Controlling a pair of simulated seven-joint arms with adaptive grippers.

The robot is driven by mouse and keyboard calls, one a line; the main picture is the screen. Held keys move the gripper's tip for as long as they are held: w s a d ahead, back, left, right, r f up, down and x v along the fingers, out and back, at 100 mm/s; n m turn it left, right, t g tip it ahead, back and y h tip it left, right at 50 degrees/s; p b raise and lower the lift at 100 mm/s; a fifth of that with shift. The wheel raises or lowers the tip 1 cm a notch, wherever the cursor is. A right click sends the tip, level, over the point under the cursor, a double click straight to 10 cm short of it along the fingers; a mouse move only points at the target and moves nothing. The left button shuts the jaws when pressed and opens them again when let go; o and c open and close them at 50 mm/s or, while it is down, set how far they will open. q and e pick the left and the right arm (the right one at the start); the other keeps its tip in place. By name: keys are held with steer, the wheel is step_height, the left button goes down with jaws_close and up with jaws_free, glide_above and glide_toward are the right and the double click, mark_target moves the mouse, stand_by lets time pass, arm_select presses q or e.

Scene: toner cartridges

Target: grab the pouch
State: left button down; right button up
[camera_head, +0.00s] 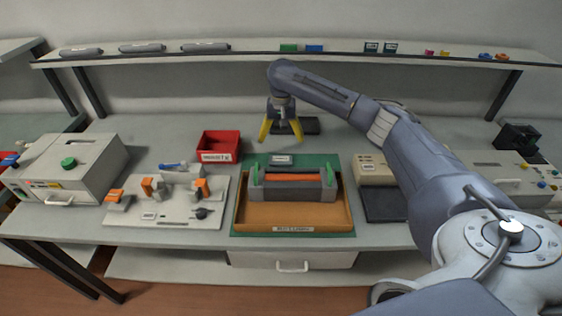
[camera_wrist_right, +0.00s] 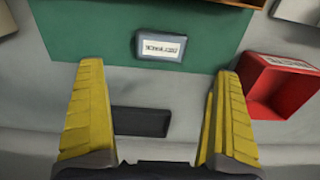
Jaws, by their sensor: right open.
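A flat black rectangular thing (camera_head: 310,126), which looks like the pouch, lies on the back part of the bench, partly behind my right gripper (camera_head: 281,134). In the right wrist view the same black thing (camera_wrist_right: 142,122) shows between the yellow fingers, nearer their bases in the picture. My right gripper (camera_wrist_right: 157,70) is open with nothing between its fingers, pointing down. The fingers appear above the bench; their exact height is unclear. My left gripper is not in view.
A red bin (camera_head: 219,146) stands left of the right gripper. In front are a green mat (camera_head: 328,158) and an orange-brown tray (camera_head: 293,218) holding a grey cartridge (camera_head: 292,193). A small labelled block (camera_wrist_right: 160,47) sits on the mat. A shelf (camera_head: 240,55) runs along the back.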

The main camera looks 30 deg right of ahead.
mark_target(281, 159)
steer(key=shift+a+f, duration=0.1)
steer(key=shift+f, duration=5.2)
steer(key=c, duration=1)
